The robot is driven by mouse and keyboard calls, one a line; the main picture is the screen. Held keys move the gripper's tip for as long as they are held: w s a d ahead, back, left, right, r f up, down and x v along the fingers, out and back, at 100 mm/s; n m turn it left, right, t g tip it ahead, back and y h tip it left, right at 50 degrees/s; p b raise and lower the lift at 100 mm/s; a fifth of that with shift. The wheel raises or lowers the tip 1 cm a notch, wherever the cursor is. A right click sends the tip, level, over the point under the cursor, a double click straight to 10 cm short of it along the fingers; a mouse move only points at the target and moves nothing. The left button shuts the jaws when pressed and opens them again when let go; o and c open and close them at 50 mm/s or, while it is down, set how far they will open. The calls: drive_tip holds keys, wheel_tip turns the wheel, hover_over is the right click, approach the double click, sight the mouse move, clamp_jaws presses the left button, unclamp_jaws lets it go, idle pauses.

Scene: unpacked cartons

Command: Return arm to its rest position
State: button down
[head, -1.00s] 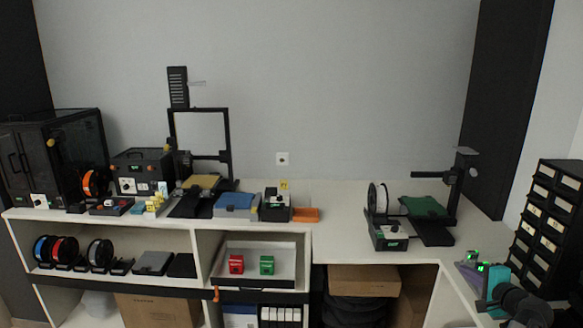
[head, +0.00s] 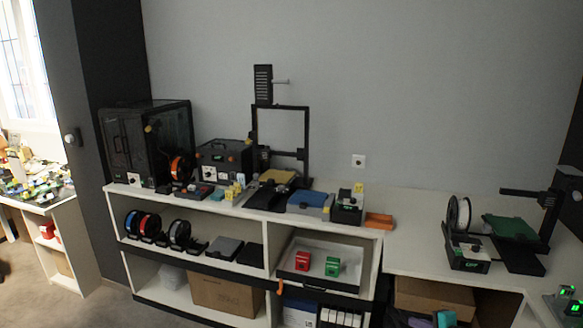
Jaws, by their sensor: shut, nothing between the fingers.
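The end of my arm shows only as a small teal and purple-grey piece at the bottom edge of the head view, right of centre. My gripper (head: 419,322) is mostly cut off there, in front of the space below the counter. It is shut and holds nothing. The rest of my arm is out of view.
A white counter (head: 410,235) carries an enclosed black printer (head: 125,145), an open-frame printer (head: 281,150) and a smaller printer (head: 515,227). An open drawer (head: 345,282) holds a red and a green block. Grey floor (head: 45,295) is clear at lower left.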

drive_tip(key=s+a+f+n+g+y, duration=0.1)
drive_tip(key=s+a+f+n+g, duration=0.1)
drive_tip(key=a+f, duration=0.65)
drive_tip(key=s+a+f+n+g+y, duration=0.1)
drive_tip(key=a+f+n+g+y, duration=0.3)
drive_tip(key=a, duration=0.7)
drive_tip(key=s+a+f+n+g+h, duration=0.2)
drive_tip(key=s+a+f+g, duration=0.1)
drive_tip(key=s+a+f, duration=0.8)
drive_tip(key=s+a+f+n+g+h, duration=0.1)
drive_tip(key=s+a+f+n+g, duration=0.2)
drive_tip(key=s, duration=0.4)
drive_tip(key=s+a+f+n+g+h, duration=0.1)
drive_tip(key=s+a+f+n+g, duration=0.1)
drive_tip(key=s+a+f, duration=0.3)
drive_tip(key=s+d+n+g+h, duration=0.3)
drive_tip(key=s+d+n+h, duration=0.1)
drive_tip(key=s+d, duration=0.5)
drive_tip(key=shift+s+d+r, duration=0.15)
drive_tip(key=shift+d+r, duration=0.05)
drive_tip(key=shift+r, duration=0.1)
